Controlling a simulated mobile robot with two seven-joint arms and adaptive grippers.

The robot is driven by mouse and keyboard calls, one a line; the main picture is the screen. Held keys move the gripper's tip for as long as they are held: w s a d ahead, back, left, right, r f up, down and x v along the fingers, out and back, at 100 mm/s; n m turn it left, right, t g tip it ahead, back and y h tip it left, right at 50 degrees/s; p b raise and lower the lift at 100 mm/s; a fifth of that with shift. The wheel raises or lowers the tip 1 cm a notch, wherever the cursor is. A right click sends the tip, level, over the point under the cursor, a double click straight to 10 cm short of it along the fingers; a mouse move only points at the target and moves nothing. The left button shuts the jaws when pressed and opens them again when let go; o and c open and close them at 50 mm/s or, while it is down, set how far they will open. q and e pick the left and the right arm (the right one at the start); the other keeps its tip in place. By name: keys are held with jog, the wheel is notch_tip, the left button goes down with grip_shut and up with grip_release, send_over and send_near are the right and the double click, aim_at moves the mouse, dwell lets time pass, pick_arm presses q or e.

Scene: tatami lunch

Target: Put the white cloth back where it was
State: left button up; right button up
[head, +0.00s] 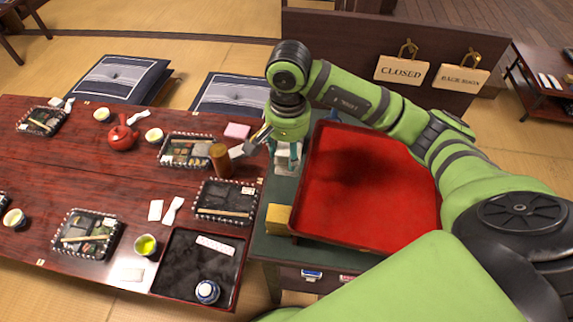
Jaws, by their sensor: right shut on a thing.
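The fingers and wrist hide part of the cloth. My left gripper is not in view.
A large red tray (340,226) fills most of the stand. A yellow block (278,219) sits at its near left corner. The lacquered table (75,160) on the left holds bento boxes, cups, a red teapot (122,138) and a brown cylinder (221,160) near my gripper.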

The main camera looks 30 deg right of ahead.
aim_at(287, 168)
notch_tip(287, 168, down, 3)
jog(key=shift+r, duration=0.1)
notch_tip(287, 168, down, 3)
jog(key=shift+f+p, duration=0.15)
jog(key=shift+p, duration=0.3)
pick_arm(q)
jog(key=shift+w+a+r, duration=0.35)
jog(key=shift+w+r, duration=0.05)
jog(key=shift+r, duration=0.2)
pick_arm(e)
jog(key=shift+f, duration=0.1)
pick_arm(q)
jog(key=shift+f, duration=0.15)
pick_arm(e)
jog(key=shift+f+b, duration=0.2)
jog(key=shift+b, duration=0.1)
jog(key=o, duration=1)
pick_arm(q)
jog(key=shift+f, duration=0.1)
pick_arm(e)
jog(key=shift+r, duration=0.1)
